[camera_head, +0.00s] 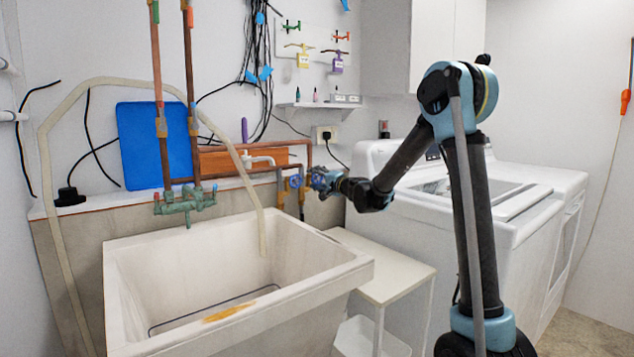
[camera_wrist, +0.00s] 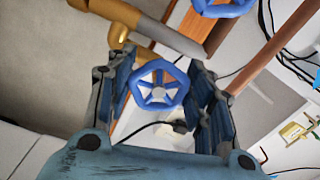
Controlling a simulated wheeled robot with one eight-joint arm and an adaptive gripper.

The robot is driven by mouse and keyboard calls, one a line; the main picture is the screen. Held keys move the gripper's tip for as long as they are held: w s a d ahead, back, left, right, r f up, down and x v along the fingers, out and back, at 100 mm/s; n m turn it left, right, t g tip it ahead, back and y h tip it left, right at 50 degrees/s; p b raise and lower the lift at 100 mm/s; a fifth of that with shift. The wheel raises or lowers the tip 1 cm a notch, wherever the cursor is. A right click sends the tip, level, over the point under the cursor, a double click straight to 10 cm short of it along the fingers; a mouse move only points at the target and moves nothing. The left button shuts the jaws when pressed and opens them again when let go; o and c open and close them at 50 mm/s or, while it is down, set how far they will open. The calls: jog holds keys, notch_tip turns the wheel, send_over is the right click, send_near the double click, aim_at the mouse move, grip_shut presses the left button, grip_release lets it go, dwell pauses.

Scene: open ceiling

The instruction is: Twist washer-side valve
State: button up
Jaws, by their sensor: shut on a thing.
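A blue round valve handle (camera_wrist: 158,86) with spokes sits between the two fingers of my gripper (camera_wrist: 160,88) in the wrist view. The fingers are shut on it, one on each side. In the head view my gripper (camera_head: 328,182) reaches from the right to the copper pipes beside the washer, and a blue handle (camera_head: 318,178) shows at its tip, partly hidden. A second blue handle (camera_wrist: 222,4) is cut off at the top of the wrist view. The brass pipe (camera_wrist: 125,18) lies beyond the held handle. How far the valve is turned I cannot tell.
A white utility sink (camera_head: 240,285) fills the left front. A small white table (camera_head: 395,265) stands below my forearm. The white washer (camera_head: 500,195) is at the right. Copper pipes (camera_head: 240,172), a green faucet (camera_head: 186,203) and hanging black cables (camera_head: 258,70) are along the wall.

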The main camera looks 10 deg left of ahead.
jog(key=shift+d+f+n, duration=0.15)
jog(key=shift+d+n, duration=0.05)
jog(key=shift+n, duration=0.4)
jog(key=o, duration=1.1)
jog(key=shift+w, duration=0.15)
jog(key=v, duration=1.2)
jog(key=shift+a, duration=0.1)
jog(key=s+d+f+n+g+h, duration=0.1)
jog(key=s+d+f+g+h, duration=0.2)
jog(key=s+d+f, duration=0.4)
jog(key=s+d+f+n+g+h, duration=0.2)
jog(key=s+d+f+h, duration=0.4)
jog(key=s+d, duration=1.1)
jog(key=s+d+f+n+g+h, duration=0.1)
jog(key=s+d+f+g+h, duration=0.3)
jog(key=s+d+f, duration=0.6)
jog(key=shift+s+d+f+h, duration=0.15)
jog(key=shift+s+d, duration=0.25)
jog(key=shift+s, duration=1)
jog(key=shift+s+d+r+h, duration=0.1)
jog(key=shift+s+d, duration=0.35)
jog(key=shift+s, duration=0.9)
jog(key=shift+s+d+f+h, duration=0.15)
jog(key=shift+s+d, duration=0.25)
jog(key=shift+s, duration=1)
